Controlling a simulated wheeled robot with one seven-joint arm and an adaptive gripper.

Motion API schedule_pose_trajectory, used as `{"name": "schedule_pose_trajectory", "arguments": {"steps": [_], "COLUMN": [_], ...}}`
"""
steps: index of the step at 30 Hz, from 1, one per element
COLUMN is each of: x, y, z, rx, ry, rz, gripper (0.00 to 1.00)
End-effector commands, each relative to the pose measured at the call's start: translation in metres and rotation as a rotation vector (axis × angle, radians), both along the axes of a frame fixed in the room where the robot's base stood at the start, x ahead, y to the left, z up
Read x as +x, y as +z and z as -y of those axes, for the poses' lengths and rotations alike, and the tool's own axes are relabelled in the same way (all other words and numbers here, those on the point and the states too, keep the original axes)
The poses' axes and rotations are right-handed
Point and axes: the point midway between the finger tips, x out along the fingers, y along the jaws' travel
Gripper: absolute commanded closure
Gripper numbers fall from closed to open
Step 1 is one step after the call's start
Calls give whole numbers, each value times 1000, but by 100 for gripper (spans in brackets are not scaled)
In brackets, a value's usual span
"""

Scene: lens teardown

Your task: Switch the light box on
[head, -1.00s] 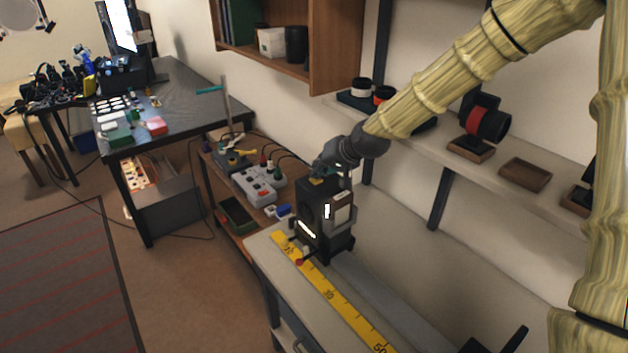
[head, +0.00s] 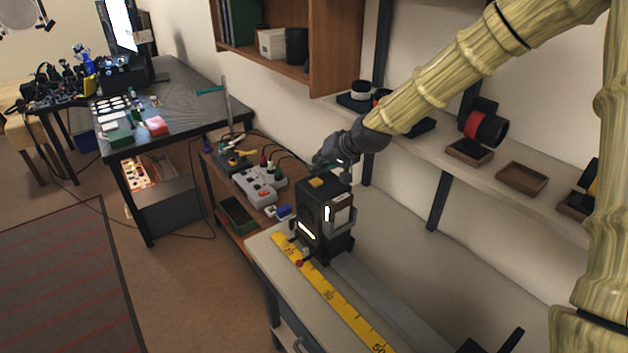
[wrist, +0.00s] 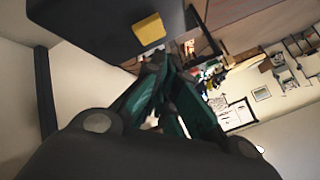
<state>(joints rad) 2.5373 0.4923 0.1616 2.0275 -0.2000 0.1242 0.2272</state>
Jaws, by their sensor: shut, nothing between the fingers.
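The light box (head: 312,212) is a dark upright housing at the far end of the bench. Bright white slots glow on its faces. A yellow button (head: 317,183) is on its top, and it also shows in the wrist view (wrist: 148,28) on the dark top surface. My gripper (head: 325,164) is shut and empty, just above and behind the button in the head view, apart from it. In the wrist view its closed fingertips (wrist: 160,66) are near the button, not over it.
A yellow ruler strip (head: 335,297) runs along the bench beside a grey rail (head: 385,295). A shelf with lens parts (head: 487,128) is on the wall at right. A low wooden table at left holds a grey power strip (head: 258,185).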

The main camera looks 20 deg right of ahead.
Motion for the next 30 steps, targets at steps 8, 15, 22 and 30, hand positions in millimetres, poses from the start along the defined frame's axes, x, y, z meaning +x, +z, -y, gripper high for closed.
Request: {"name": "schedule_pose_trajectory", "arguments": {"steps": [8,15,22,30], "x": [0,0,0,0], "y": [25,43,47,47], "z": [0,0,0,1], "rx": [-1,-1,0,0], "ry": [0,0,0,-1], "rz": [1,1,0,1], "gripper": [100,100,100,100]}}
